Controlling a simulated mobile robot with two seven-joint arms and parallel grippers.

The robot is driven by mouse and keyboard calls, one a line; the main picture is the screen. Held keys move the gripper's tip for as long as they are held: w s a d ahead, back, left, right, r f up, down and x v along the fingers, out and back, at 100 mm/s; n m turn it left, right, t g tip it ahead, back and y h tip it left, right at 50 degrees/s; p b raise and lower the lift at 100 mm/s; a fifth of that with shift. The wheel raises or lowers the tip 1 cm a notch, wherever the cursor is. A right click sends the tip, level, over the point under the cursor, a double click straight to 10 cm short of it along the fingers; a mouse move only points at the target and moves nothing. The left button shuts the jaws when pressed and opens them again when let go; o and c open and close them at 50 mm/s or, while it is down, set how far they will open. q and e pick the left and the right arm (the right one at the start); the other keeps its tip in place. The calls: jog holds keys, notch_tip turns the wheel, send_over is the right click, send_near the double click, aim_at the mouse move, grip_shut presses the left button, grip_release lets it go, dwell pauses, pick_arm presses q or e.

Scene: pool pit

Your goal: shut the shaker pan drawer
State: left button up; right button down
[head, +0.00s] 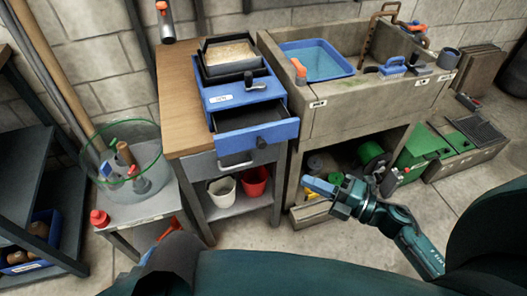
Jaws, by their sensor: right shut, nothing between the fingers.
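The shaker pan drawer (256,136) belongs to a blue box-like shaker unit (228,93) on a wooden-topped stand. The drawer sticks out toward me, its dark inside showing and a black knob on its blue front. My right gripper (312,184) is shut and empty. It is to the right of the drawer and lower, in front of the opening under the sink bench, apart from the drawer. My left gripper is not in view.
The concrete sink bench (345,108) with a blue basin (318,62) stands to the right. White (222,190) and red (254,181) buckets sit on the shelf below. Floor is clear in front.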

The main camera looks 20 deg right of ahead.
pick_arm(q)
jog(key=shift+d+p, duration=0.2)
jog(key=shift+p, duration=0.2)
pick_arm(e)
jog(key=w+d+x, duration=0.2)
jog(key=x, duration=1)
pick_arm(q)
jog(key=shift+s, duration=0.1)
pick_arm(e)
jog(key=shift+r, duration=0.1)
